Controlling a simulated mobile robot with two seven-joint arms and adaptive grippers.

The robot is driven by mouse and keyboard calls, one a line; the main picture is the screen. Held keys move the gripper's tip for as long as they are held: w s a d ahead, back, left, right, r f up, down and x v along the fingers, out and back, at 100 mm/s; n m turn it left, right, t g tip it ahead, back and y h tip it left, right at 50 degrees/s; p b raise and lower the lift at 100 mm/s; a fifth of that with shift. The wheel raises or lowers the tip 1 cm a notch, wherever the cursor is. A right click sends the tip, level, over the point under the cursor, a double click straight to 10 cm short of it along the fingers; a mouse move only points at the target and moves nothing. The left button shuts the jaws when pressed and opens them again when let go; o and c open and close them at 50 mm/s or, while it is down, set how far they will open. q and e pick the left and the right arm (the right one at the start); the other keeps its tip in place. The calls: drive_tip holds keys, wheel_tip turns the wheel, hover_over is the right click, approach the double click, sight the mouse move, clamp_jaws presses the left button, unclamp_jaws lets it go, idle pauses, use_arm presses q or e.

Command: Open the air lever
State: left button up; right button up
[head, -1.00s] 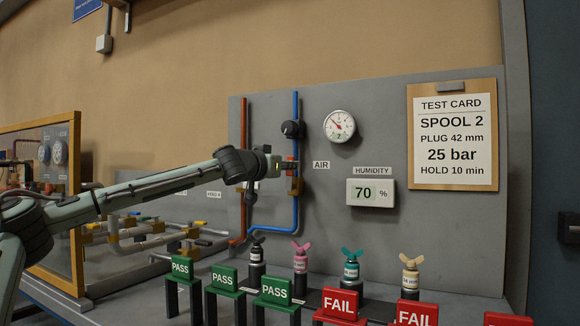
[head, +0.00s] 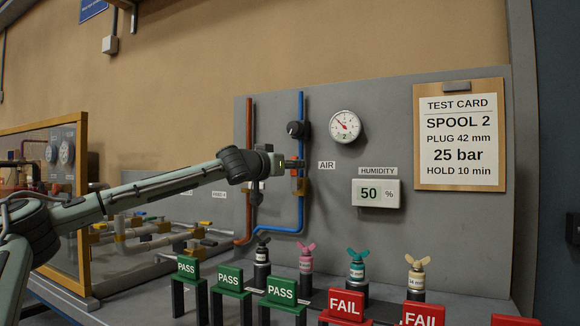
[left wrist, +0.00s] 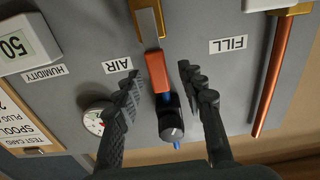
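The air lever has a red-orange handle (left wrist: 157,72) on a brass valve body (left wrist: 149,22), set in the blue pipe beside the AIR label (left wrist: 117,65). My left gripper (left wrist: 160,72) is open, with one finger on each side of the handle and visible gaps in the left wrist view. In the head view my left gripper (head: 294,164) is at the blue pipe, just above the brass valve body (head: 299,187), and mostly hides the handle. My right gripper is in neither view.
A black knob (head: 297,129) and a gauge (head: 345,127) are above the valve. A red-orange pipe (head: 249,150) runs left of the blue one. The humidity display (head: 376,193) reads 50. Winged plugs (head: 356,265) and PASS/FAIL signs (head: 282,290) stand below.

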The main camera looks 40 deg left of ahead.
use_arm(q)
drive_tip(key=v, duration=1.2)
idle(0.4)
drive_tip(key=shift+f, duration=0.1)
